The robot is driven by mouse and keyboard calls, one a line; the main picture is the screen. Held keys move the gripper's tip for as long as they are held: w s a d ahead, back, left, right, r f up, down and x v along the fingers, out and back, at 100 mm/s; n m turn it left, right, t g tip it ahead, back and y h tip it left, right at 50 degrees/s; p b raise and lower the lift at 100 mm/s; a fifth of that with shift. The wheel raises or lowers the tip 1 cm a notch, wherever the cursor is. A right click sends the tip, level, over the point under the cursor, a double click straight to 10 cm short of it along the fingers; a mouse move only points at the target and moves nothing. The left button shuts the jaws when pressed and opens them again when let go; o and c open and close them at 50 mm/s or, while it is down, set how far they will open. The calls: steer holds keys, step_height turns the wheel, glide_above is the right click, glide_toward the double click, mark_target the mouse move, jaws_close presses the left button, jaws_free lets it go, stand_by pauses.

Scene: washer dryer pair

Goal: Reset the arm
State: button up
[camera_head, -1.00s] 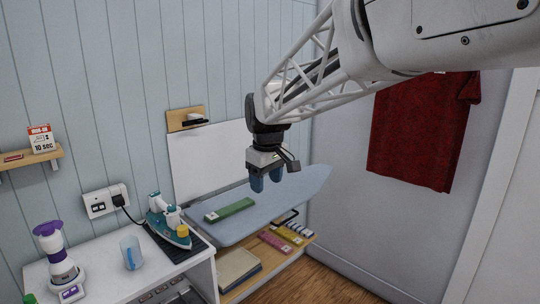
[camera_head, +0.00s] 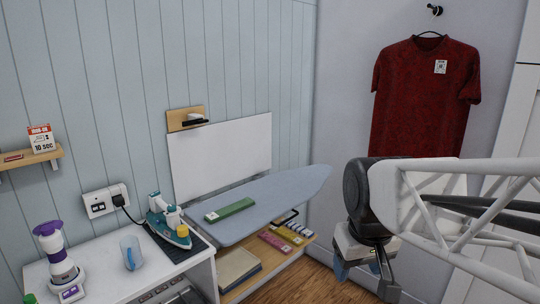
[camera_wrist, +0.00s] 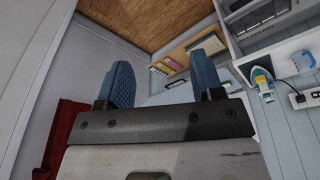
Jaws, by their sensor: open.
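My gripper (camera_head: 354,270) hangs at the lower right of the head view, with my white lattice arm link reaching in from the right edge. Its blue fingers point down and hold nothing. In the wrist view the two blue fingers of my gripper (camera_wrist: 165,85) stand well apart, with the wood floor and shelf seen beyond them. The gripper is to the right of the ironing board (camera_head: 300,187) and apart from it. Part of the gripper's base is hidden behind its own housing.
A green box (camera_head: 230,210) lies on the ironing board. An iron (camera_head: 168,222), a cup (camera_head: 131,252) and a purple-white bottle (camera_head: 58,258) stand on the white counter (camera_head: 105,274). A red shirt (camera_head: 420,100) hangs on the right wall. Floor (camera_head: 320,286) shows below.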

steer(key=s+d+f+m, duration=0.2)
steer(key=s+f, duration=0.2)
steer(key=s, duration=0.4)
steer(key=shift+d+f, duration=0.15)
steer(key=shift+d, duration=0.2)
stand_by(0.7)
